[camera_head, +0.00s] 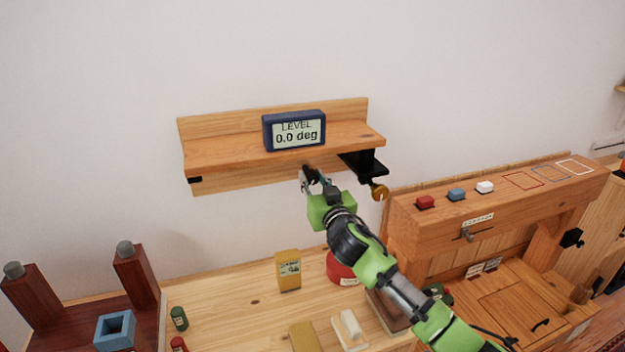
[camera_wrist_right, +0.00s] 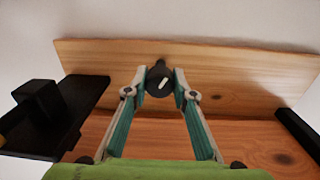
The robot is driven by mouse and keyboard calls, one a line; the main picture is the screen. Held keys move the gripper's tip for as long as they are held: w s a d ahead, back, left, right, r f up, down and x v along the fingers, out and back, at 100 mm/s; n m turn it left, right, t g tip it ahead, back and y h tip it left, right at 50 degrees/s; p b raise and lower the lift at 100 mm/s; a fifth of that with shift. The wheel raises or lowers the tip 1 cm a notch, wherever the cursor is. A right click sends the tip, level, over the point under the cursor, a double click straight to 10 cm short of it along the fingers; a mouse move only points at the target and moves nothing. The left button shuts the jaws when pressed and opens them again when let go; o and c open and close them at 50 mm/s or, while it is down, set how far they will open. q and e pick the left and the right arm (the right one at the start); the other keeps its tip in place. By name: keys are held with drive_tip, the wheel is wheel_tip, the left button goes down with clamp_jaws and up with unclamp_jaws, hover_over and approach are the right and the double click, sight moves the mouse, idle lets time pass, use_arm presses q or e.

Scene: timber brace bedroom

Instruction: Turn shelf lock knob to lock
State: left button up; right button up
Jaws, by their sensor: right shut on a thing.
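The wooden shelf (camera_head: 230,152) is on the wall and carries a dark blue level display (camera_head: 294,131) reading 0.0 deg. The round black lock knob (camera_wrist_right: 159,84) with a white mark shows in the right wrist view, under the shelf against its back board. The mark slants slightly, its upper end to the right. My right gripper (camera_head: 311,178) reaches under the shelf from below. In the wrist view its two fingers (camera_wrist_right: 159,78) are shut on the knob, one on each side. In the head view the gripper mostly hides the knob. My left gripper is not in view.
A black bracket (camera_head: 366,164) with a brass knob (camera_head: 379,191) hangs under the shelf's right end, close to my gripper. The workbench (camera_head: 225,310) below holds a yellow box (camera_head: 288,270) and a red round container (camera_head: 338,268). A wooden cabinet (camera_head: 430,238) stands at the right.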

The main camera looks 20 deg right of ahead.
drive_tip(key=n, duration=0.3)
drive_tip(key=shift+n, duration=0.4)
drive_tip(key=n+p, duration=0.1)
drive_tip(key=n, duration=0.2)
drive_tip(key=shift+n, duration=0.3)
drive_tip(key=n+p, duration=0.1)
drive_tip(key=n, duration=0.5)
drive_tip(key=shift+n+y, duration=0.3)
drive_tip(key=o, duration=1.1)
drive_tip(key=shift+s+f, duration=0.15)
drive_tip(key=shift+s, duration=0.45)
drive_tip(key=s, duration=1.1)
drive_tip(key=shift+d, duration=0.15)
